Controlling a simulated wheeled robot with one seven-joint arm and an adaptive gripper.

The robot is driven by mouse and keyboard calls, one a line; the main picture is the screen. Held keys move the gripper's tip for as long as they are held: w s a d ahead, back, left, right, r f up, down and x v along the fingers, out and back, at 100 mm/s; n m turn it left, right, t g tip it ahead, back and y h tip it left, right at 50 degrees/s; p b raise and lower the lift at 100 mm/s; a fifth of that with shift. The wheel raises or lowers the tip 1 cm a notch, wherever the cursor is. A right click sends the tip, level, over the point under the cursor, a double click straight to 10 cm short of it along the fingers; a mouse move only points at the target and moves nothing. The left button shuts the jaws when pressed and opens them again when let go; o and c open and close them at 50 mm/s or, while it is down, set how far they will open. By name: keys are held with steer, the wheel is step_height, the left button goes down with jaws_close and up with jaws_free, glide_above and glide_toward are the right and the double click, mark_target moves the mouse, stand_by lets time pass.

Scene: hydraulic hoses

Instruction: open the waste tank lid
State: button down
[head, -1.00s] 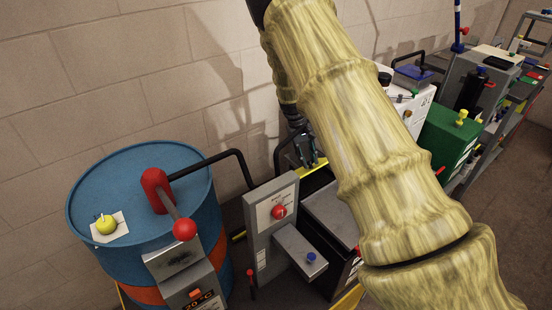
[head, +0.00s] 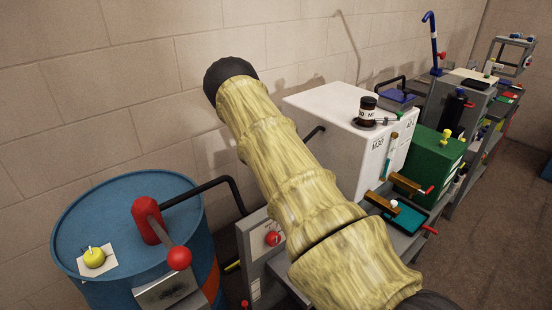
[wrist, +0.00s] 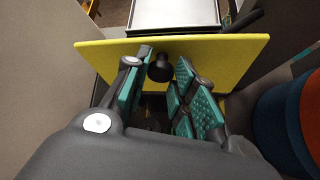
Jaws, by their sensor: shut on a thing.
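In the wrist view, a flat yellow lid (wrist: 225,60) spans the picture, with a black knob (wrist: 160,68) on its face. My gripper (wrist: 164,62) has its teal-padded fingers on both sides of the knob and is shut on it. The lid's face looks tilted toward the camera; how far it is open I cannot tell. Dark space shows below the lid, between the fingers. In the head view, my arm covers the gripper and the lid.
A blue drum (head: 85,205) with a red lever stands at the left in the head view. A grey panel with a red knob (head: 272,238) is close beside my arm. A white tank (head: 330,105) and a green box (head: 430,165) stand right of it. A wall is behind.

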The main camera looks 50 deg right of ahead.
steer(key=shift+w+d+f+b, duration=0.1)
steer(key=shift+w+f+b, duration=0.4)
steer(key=shift+w, duration=0.2)
steer(key=shift+f, duration=0.15)
steer(key=c, duration=1.5)
jaws_free()
steer(key=o, duration=0.3)
steer(key=shift+w+f, duration=0.1)
steer(key=shift+f, duration=0.05)
steer(key=shift+v, duration=6.1)
steer(key=shift+d, duration=0.15)
